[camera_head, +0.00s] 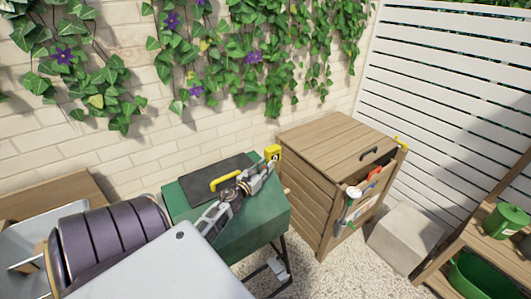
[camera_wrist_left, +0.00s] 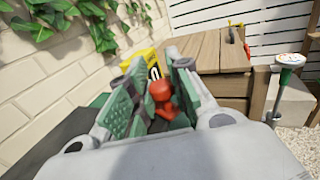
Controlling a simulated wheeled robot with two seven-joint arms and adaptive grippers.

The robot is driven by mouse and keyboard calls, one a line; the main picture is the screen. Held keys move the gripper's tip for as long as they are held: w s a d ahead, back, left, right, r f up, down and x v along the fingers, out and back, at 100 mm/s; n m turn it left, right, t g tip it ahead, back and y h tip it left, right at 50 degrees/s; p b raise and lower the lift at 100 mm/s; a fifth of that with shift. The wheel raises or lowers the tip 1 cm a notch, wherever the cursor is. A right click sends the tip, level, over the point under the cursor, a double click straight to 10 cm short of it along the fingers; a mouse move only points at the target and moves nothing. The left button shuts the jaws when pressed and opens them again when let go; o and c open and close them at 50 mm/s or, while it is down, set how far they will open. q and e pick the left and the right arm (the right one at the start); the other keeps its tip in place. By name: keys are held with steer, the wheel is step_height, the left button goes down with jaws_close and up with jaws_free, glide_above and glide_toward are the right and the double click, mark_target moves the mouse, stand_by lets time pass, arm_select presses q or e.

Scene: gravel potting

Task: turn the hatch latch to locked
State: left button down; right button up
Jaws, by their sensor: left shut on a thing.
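A green box on dark legs (camera_head: 245,238) stands against the brick wall. A dark hatch panel (camera_head: 205,172) with a yellow handle (camera_head: 227,180) lies on its top. At its far right corner is a yellow plate (camera_head: 272,152), which also shows in the left wrist view (camera_wrist_left: 139,72) with a dark marking. My left gripper (camera_head: 266,166) reaches over the box to that corner. In the left wrist view its green-padded fingers (camera_wrist_left: 158,98) are closed about a red latch knob (camera_wrist_left: 161,92), in front of the plate. The latch's exact angle cannot be told. My right gripper is not in view.
A wooden cabinet (camera_head: 335,140) stands right of the box, with hand tools hung on its side. A pale block (camera_head: 405,236) is beside it. A shelf at far right holds a green can (camera_head: 506,220) and a green tub (camera_head: 475,275). Ivy hangs on the wall behind.

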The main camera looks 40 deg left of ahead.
arm_select(q)
steer(key=shift+f, duration=0.1)
steer(key=c, duration=1.3)
jaws_free()
steer(key=shift+s+d, duration=0.4)
steer(key=shift+s, duration=1.55)
steer(key=shift+s+d, duration=0.4)
steer(key=shift+s, duration=1.6)
steer(key=shift+s+d, duration=0.4)
steer(key=shift+s, duration=1.55)
